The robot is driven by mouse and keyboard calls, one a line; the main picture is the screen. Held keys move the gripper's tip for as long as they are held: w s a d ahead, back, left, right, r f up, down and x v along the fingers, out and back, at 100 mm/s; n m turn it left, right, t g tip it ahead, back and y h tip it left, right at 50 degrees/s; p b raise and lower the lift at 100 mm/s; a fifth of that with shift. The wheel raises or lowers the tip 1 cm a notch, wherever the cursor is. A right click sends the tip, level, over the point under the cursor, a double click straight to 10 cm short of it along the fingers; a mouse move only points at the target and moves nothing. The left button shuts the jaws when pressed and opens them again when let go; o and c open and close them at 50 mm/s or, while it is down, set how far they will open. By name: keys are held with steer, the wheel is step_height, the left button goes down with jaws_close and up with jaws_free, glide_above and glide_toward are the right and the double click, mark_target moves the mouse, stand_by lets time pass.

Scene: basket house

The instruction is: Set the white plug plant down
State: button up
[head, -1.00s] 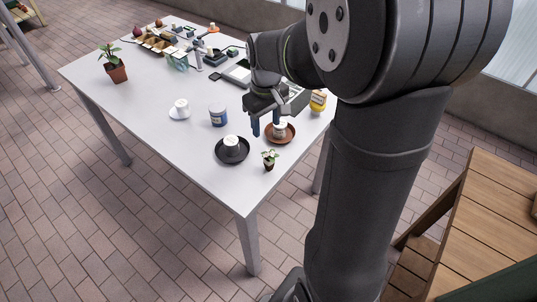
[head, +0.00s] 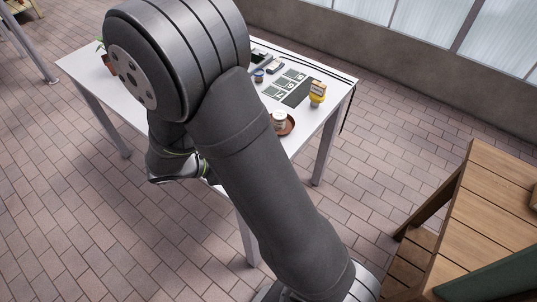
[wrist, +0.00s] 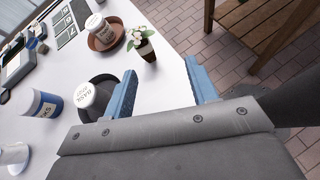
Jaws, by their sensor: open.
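The white plug plant, with pale flowers and green leaves in a small dark pot (wrist: 147,50), stands upright on the table near its edge in the wrist view. My gripper (wrist: 161,68) is open, its two blue fingers apart with nothing between them. The plant appears just beyond the fingertips, nearer the left finger and apart from both. In the head view my arm hides the plant and the fingers.
A lettered white cup stands on a brown saucer (wrist: 119,40) beside the plant. Another sits on a black saucer (wrist: 106,82) by the left finger. A blue-and-white tin (wrist: 42,103) is farther left. A yellow jar (head: 317,93) stands near the table's far right edge.

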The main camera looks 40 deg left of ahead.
steer(key=w+f+n, duration=0.1)
steer(key=w, duration=0.1)
steer(key=w+f+n+t+y, duration=0.1)
steer(key=w+f, duration=0.1)
steer(key=w, duration=0.1)
steer(key=w+f+t, duration=0.1)
steer(key=w, duration=0.2)
steer(key=shift+d+f+n+y, duration=0.25)
steer(key=shift+d+n+y, duration=0.05)
steer(key=shift+n, duration=0.1)
steer(key=shift+f+x, duration=0.15)
steer(key=shift+x, duration=1.45)
steer(key=shift+f+x, duration=0.2)
steer(key=shift+x, duration=1.35)
steer(key=shift+s+a, duration=0.15)
steer(key=shift+c, duration=0.4)
steer(key=c, duration=1)
steer(key=shift+c, duration=0.2)
steer(key=shift+r, duration=0.15)
